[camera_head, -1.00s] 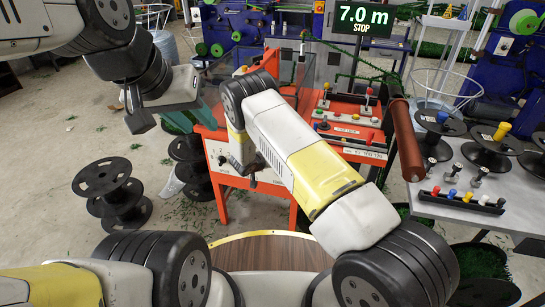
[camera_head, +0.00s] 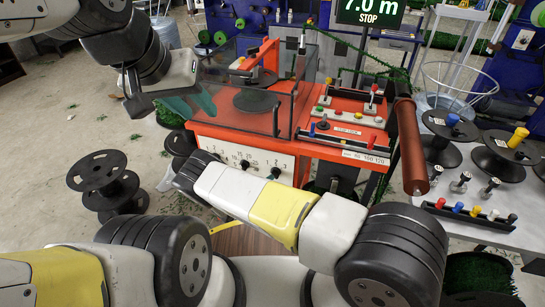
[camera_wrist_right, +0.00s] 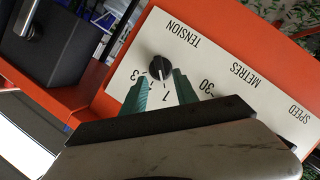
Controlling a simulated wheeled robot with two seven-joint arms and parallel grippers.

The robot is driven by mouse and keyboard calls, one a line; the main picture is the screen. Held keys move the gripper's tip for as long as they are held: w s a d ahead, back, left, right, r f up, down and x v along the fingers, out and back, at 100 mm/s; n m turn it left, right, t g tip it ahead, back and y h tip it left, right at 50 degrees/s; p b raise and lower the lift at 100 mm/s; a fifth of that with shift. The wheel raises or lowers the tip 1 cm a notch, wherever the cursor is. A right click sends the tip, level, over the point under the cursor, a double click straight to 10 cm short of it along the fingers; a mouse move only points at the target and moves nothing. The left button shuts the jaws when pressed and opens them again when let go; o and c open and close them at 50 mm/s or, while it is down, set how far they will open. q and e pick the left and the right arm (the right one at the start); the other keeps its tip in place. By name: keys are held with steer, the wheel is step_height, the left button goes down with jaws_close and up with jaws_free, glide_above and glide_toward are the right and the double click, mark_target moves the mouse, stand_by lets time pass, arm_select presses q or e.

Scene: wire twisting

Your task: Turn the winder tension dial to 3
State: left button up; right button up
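The tension dial (camera_wrist_right: 160,67) is a small black knob on the white control panel (camera_wrist_right: 222,90), which appears upside down in the right wrist view. Its white line seems to point toward the 1; the 3 is visible to its left, and the 2 cannot be made out. My right gripper (camera_wrist_right: 159,80) is open, with a teal finger on either side of the dial; I cannot tell whether they touch it.
The orange winder (camera_head: 225,134) carries a clear guard and a platform. Levers (camera_head: 323,124) and a red roller (camera_head: 409,148) stand to its right. A grey table (camera_head: 468,220) holds spools and coloured pegs. A display (camera_head: 369,13) reads 7.0 m STOP.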

mark_target(275, 174)
steer(key=shift+x, duration=2.35)
steer(key=shift+c, duration=0.3)
jaws_close()
